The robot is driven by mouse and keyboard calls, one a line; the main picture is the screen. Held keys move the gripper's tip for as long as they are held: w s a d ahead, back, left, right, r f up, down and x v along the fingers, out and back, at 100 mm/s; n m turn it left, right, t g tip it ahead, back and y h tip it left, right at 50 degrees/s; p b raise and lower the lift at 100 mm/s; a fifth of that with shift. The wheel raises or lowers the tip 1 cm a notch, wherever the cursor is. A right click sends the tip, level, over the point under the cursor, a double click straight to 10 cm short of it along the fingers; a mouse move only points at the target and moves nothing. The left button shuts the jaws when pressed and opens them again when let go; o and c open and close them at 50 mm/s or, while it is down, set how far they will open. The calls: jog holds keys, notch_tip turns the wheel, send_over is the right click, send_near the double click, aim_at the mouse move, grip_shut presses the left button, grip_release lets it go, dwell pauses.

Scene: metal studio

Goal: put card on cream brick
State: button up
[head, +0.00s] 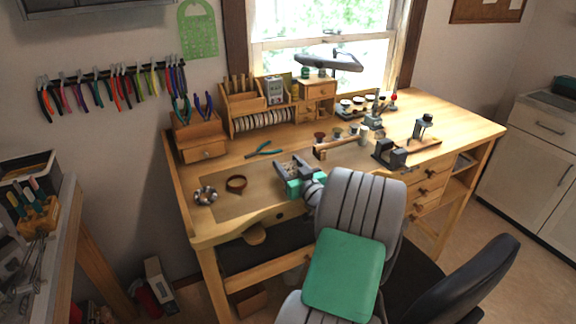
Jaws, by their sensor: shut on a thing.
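My gripper (291,167) is over the front middle of the wooden workbench, beyond my grey and green arm. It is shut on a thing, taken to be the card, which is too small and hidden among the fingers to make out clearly. I cannot tell whether the gripper touches the bench top. I cannot pick out a cream brick with certainty in the head view; my arm hides part of the bench's front edge.
A wooden hammer (338,146), small cups and a dark tool block (390,153) stand right of the gripper. A wooden organizer (245,100) stands behind.

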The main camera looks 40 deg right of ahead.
jog(key=o, duration=1.3)
